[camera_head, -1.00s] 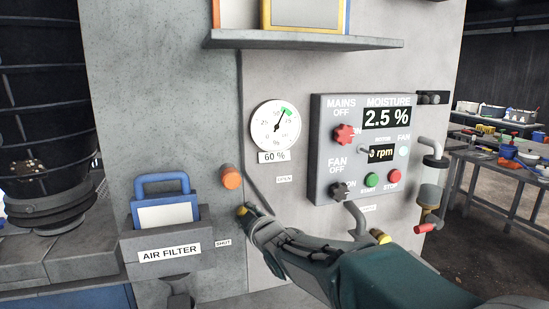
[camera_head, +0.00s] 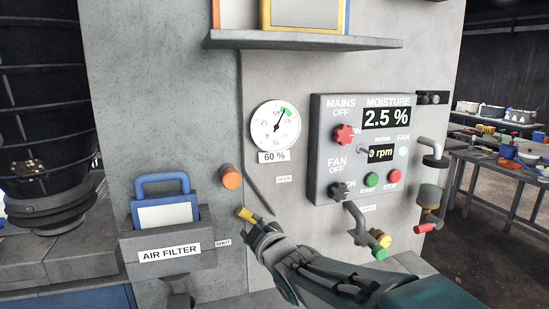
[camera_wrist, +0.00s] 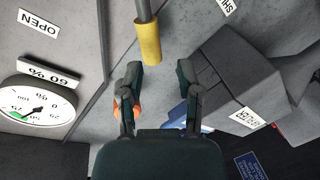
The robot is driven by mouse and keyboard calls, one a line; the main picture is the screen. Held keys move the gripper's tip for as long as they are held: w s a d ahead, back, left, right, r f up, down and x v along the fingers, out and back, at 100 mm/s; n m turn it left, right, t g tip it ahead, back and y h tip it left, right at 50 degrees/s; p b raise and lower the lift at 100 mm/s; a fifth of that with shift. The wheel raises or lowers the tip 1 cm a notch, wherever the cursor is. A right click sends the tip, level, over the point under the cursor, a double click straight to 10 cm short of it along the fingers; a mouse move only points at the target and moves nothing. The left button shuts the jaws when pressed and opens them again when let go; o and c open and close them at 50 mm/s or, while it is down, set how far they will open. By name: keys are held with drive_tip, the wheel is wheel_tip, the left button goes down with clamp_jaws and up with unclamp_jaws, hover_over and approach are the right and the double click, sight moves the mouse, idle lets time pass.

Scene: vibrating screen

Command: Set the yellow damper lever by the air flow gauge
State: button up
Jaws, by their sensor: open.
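The damper lever's yellow grip (camera_head: 246,214) shows just past my gripper (camera_head: 262,236), near the SHUT label (camera_head: 223,243). In the wrist view the yellow grip (camera_wrist: 147,42) on its grey rod lies just beyond the fingertips of my gripper (camera_wrist: 160,72). The jaws are open with nothing between them. The lever's pivot is hidden in the head view. The air flow gauge (camera_head: 276,128) has its needle up and right, at the edge of a green mark, above a 60 % plate (camera_head: 273,157). The gauge (camera_wrist: 38,103) is upside down in the wrist view.
An orange knob (camera_head: 231,178) sticks out above the lever. The AIR FILTER box (camera_head: 168,252) with its blue-framed filter stands to the left. The control panel (camera_head: 362,150) and pipes with coloured handles are to the right. A shelf (camera_head: 300,40) juts out above.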

drive_tip(key=o, duration=0.3)
drive_tip(key=v, duration=0.6)
idle(0.5)
